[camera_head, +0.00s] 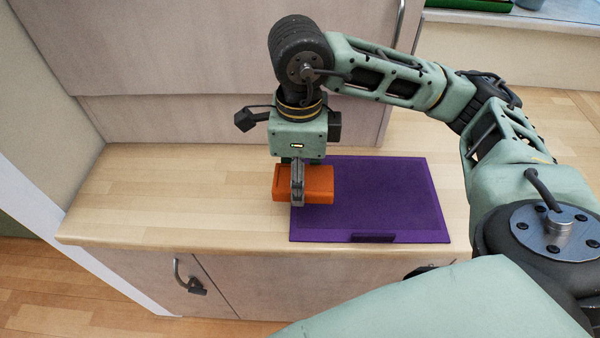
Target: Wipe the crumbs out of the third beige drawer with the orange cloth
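An orange block-like piece, which looks like the cloth (319,181), is at the left edge of a flat purple mat or tray (385,195) on the wooden counter. My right gripper (297,187) points down over the cloth. One finger stands in front of its near face and the other is hidden, so its grip on the cloth is unclear. I cannot tell whether the cloth rests on the surface or is held just above it. My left gripper is not in view. No open beige drawer and no crumbs show.
Beige cabinet doors with a dark handle (188,278) are below the counter (150,205). A tall beige panel (170,45) stands behind it. The counter left of the mat is clear. My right arm covers the right side.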

